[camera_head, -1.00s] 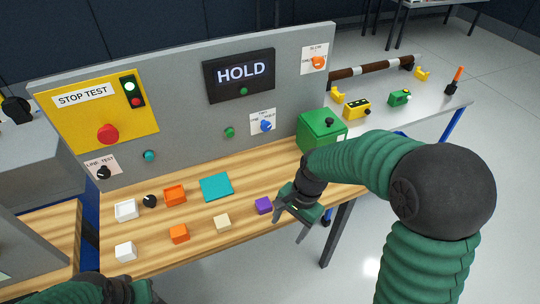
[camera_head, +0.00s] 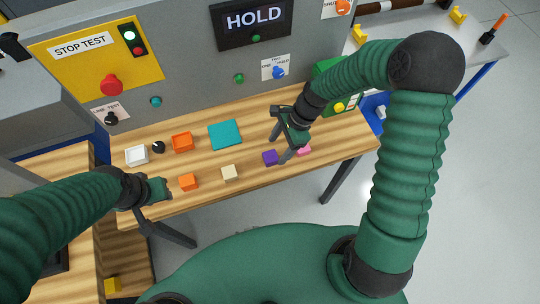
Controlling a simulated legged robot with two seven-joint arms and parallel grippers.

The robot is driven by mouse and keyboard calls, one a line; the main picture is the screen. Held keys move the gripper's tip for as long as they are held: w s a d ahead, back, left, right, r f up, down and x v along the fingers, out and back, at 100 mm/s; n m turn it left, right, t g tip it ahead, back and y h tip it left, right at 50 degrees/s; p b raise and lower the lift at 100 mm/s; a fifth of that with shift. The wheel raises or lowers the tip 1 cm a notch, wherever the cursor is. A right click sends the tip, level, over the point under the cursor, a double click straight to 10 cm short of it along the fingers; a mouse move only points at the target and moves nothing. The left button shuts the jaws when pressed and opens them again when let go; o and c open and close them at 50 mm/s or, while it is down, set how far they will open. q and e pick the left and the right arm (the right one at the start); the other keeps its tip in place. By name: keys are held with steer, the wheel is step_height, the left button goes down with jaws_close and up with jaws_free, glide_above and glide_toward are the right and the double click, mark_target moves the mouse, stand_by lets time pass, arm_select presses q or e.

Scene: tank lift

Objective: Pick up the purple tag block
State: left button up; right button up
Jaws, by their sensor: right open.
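The purple tag block (camera_head: 270,158) sits on the wooden table, right of the cream block. My right gripper (camera_head: 279,149) is open, pointing down just above and behind the purple block. One finger reaches down beside the block's right side, the other ends behind it. I cannot tell whether either finger touches it.
A cream block (camera_head: 229,172) and an orange block (camera_head: 188,182) lie left of the purple one. Behind them are a teal pad (camera_head: 225,134), an orange tray (camera_head: 182,142) and a white tray (camera_head: 137,155). The upright panel (camera_head: 190,75) bounds the back; a green box (camera_head: 330,73) stands right.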

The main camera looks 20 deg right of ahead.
mark_target(272, 156)
steer(key=x, duration=0.4)
steer(key=shift+s+d, duration=0.1)
steer(key=shift+d, duration=0.05)
steer(key=shift+a+f, duration=0.25)
steer(key=shift+a, duration=0.45)
steer(key=c, duration=0.5)
steer(key=shift+d, duration=0.5)
steer(key=c, duration=0.7)
steer(key=shift+c, duration=1.2)
steer(key=shift+a, duration=0.2)
jaws_close()
